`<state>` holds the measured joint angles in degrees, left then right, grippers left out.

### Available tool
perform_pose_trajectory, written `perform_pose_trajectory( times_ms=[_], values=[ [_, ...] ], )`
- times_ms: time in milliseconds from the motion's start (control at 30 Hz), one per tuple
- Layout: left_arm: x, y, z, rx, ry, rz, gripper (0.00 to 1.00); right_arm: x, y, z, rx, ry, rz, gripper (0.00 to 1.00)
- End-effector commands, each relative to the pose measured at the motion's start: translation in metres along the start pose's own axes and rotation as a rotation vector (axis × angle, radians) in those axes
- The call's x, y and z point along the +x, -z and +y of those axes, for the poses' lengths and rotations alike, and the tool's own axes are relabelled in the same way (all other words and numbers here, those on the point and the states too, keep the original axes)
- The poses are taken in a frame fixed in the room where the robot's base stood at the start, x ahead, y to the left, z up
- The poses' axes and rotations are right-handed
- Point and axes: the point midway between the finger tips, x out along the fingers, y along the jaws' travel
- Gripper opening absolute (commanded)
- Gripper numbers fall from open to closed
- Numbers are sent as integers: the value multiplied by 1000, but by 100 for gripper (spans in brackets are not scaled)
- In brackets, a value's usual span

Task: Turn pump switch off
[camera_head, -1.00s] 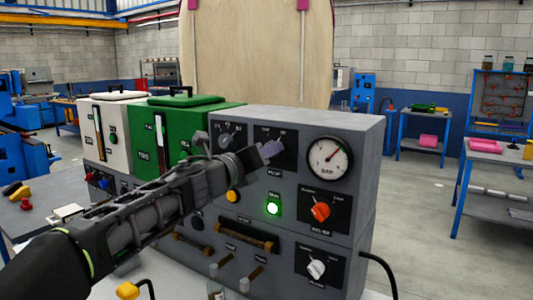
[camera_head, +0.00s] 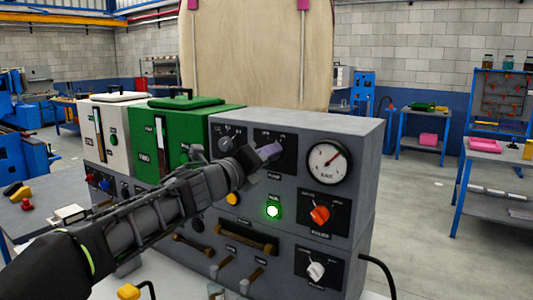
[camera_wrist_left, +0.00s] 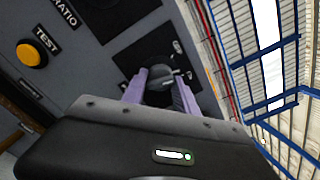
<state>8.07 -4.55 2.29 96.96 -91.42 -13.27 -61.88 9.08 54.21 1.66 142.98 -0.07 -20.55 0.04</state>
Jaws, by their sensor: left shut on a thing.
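The pump switch is a dark knob (camera_wrist_left: 159,84) on a black plate (camera_head: 276,140) on the upper front of the grey control panel (camera_head: 300,122). In the head view my left gripper (camera_head: 268,152) reaches the plate from the left and hides the knob. In the left wrist view the purple fingers stand on either side of the knob, and the gripper is shut on it. The exact angle of the knob is hard to read. My right gripper is not in view.
A round gauge (camera_head: 330,163) sits right of the switch. Below are a lit green button (camera_head: 273,211), an orange knob (camera_head: 320,214), a white knob (camera_head: 316,270) and a yellow button (camera_head: 233,199). Green (camera_head: 180,135) and white units stand to the left.

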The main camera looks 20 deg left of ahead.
Motion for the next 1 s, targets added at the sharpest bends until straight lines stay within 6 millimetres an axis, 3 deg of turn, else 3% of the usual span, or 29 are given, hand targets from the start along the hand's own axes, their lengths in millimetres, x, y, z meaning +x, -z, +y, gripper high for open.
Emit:
perform_pose_trajectory(
  times_ms=[600,1000],
  values=[
    [0,-2,-2,-563,-1,1,0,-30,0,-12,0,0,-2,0],
    [0,-1,-1,-750,0,0,0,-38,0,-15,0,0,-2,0]
  ],
)
